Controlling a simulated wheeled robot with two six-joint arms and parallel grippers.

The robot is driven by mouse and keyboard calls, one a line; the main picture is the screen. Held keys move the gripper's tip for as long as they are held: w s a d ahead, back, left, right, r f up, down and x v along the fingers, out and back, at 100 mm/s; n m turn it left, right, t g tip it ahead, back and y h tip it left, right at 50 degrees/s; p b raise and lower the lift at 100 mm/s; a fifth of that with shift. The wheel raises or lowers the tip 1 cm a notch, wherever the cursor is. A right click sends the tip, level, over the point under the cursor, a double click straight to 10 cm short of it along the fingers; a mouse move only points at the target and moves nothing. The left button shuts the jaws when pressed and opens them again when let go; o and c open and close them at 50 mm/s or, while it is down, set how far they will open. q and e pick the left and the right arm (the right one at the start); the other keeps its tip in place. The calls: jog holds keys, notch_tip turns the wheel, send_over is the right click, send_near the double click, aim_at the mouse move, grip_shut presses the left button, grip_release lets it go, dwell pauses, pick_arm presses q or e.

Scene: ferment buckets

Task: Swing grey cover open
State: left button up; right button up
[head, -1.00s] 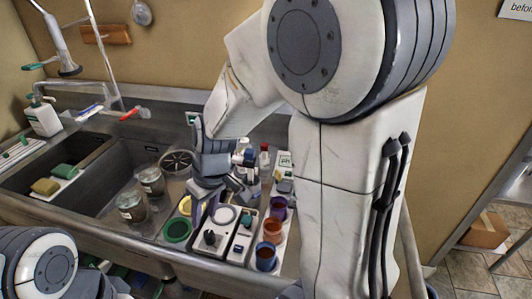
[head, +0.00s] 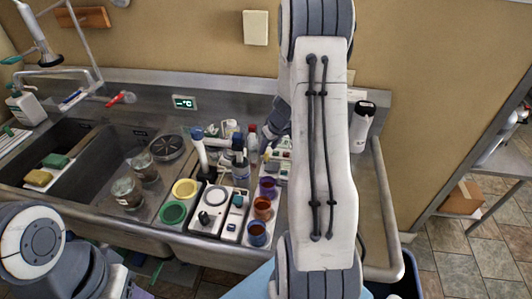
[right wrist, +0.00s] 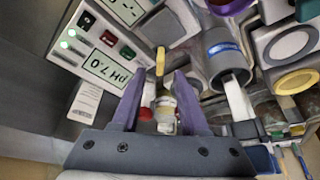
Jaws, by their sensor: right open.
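I cannot tell for sure which part is the grey cover; no hinged grey lid stands out. My right gripper (right wrist: 160,98) is open and empty in the right wrist view, its two purple fingers apart. In the head view it is mostly hidden behind my right arm, and only a dark part shows near the bottles at the back. A pH meter (right wrist: 108,68) with a green-lit display lies left of the fingers in the right wrist view. A grey cylinder with a blue label (right wrist: 222,50) is to their right. My left gripper is out of view.
A white stirrer-like unit (head: 218,212), coloured cups (head: 262,207) and a red-capped bottle (head: 252,138) crowd the counter. Two jars (head: 127,192) stand in or by the sink (head: 60,165) on the left. A white canister (head: 362,126) stands right of my arm.

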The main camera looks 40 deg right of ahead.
aim_at(266, 153)
jog(key=shift+x, duration=2.2)
grip_shut()
